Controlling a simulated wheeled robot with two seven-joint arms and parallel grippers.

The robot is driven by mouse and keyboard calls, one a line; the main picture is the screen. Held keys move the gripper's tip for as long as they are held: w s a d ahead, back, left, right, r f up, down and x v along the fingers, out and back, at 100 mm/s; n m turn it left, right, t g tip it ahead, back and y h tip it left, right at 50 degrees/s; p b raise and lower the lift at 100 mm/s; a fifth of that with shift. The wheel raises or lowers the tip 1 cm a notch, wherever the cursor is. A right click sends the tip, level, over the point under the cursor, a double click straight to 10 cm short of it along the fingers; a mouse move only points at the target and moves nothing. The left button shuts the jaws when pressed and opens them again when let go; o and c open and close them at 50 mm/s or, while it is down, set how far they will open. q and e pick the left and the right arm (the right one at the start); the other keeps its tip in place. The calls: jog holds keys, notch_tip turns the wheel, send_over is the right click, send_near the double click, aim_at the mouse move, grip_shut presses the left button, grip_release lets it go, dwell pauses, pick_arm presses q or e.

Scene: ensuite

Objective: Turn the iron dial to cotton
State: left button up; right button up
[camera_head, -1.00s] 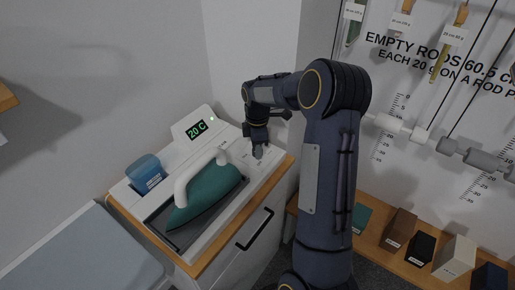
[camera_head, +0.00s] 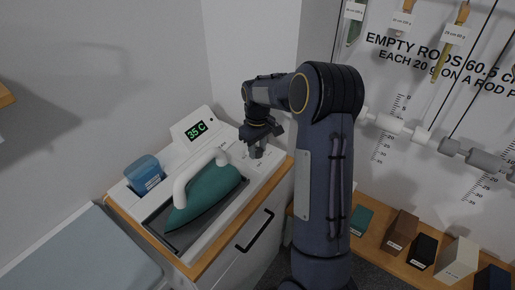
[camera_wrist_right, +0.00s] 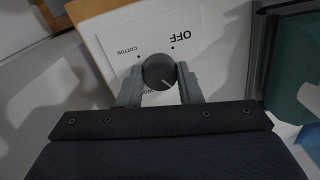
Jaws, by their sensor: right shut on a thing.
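The iron dial (camera_wrist_right: 158,68) is a dark round knob on a white panel, with a pale pointer line toward the lower right in the wrist view. OFF is printed to its upper right and COTTON to its upper left; another label below is partly hidden by my fingers. My right gripper (camera_wrist_right: 158,86) is shut on the dial, one finger on each side. My left gripper is not in view.
A display (camera_head: 196,130) on the station reads 35 C. A blue water container (camera_head: 145,174) stands at the station's left. A grey ironing board (camera_head: 85,255) is at lower left.

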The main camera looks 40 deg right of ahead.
jog(key=m, duration=0.4)
jog(key=shift+m, duration=0.3)
jog(key=m, duration=0.4)
jog(key=shift+r+m, duration=0.1)
jog(key=shift+m, duration=0.2)
jog(key=m+p, duration=0.1)
jog(key=m, duration=0.3)
jog(key=shift+w+m, duration=0.1)
jog(key=shift+m, duration=0.2)
jog(key=m, duration=0.3)
jog(key=shift+m+p, duration=0.3)
jog(key=shift+p, duration=0.1)
jog(key=m+p, duration=0.1)
jog(key=m, duration=0.3)
jog(key=shift+m, duration=0.3)
jog(key=m+p, duration=0.1)
jog(key=m, duration=0.2)
jog(key=shift+m+p, duration=0.3)
jog(key=shift+p, duration=0.05)
jog(key=m+p, duration=0.2)
jog(key=m, duration=0.2)
jog(key=shift+m+p, duration=0.8)
jog(key=shift+m, duration=1.3)
